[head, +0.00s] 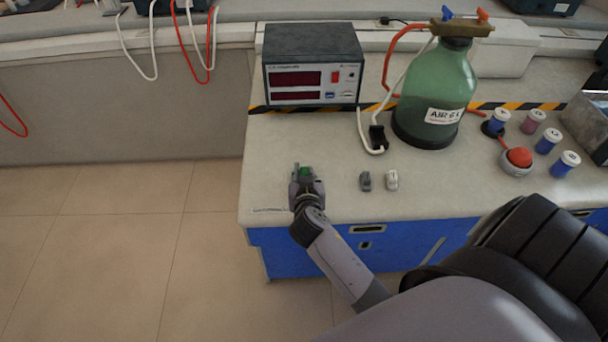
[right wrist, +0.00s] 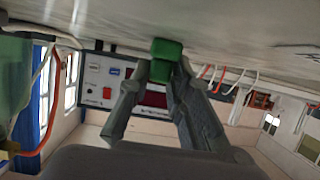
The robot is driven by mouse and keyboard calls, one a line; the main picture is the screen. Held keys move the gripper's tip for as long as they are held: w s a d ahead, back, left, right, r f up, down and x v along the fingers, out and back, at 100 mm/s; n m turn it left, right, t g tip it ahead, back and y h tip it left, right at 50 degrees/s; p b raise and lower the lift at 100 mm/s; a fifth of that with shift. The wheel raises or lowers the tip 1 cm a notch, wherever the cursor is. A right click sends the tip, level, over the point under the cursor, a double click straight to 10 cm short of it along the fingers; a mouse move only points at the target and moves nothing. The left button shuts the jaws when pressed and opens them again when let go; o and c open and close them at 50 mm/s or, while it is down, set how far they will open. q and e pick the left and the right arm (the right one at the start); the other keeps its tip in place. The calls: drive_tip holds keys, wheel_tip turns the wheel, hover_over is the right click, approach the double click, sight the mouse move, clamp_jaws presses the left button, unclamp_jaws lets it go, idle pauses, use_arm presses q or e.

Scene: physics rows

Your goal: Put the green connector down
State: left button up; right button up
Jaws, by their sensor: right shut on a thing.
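The green connector (head: 305,171) is between the fingers of my right gripper (head: 306,180), over the front left corner of the bench. In the right wrist view the green connector (right wrist: 167,50) sits at the fingertips of my right gripper (right wrist: 163,72), which is shut on it. The bench top (right wrist: 230,25) shows upside down there, very close to the connector; I cannot tell whether they touch. My left gripper is not in view.
A grey connector (head: 365,181) and a white connector (head: 392,180) lie right of the gripper. Behind stand a display box (head: 311,45) and a green bottle (head: 437,90). The bench's front left area is clear.

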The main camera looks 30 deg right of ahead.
sight(304, 174)
clamp_jaws()
wheel_tip(304, 174, up, 20)
drive_tip(key=p, duration=0.1)
drive_tip(key=a+r+n+t+y, duration=0.2)
drive_tip(key=a+r+n+y, duration=0.4)
drive_tip(key=a+r, duration=0.6)
drive_tip(key=shift+a+y, duration=0.5)
drive_tip(key=shift+r, duration=0.1)
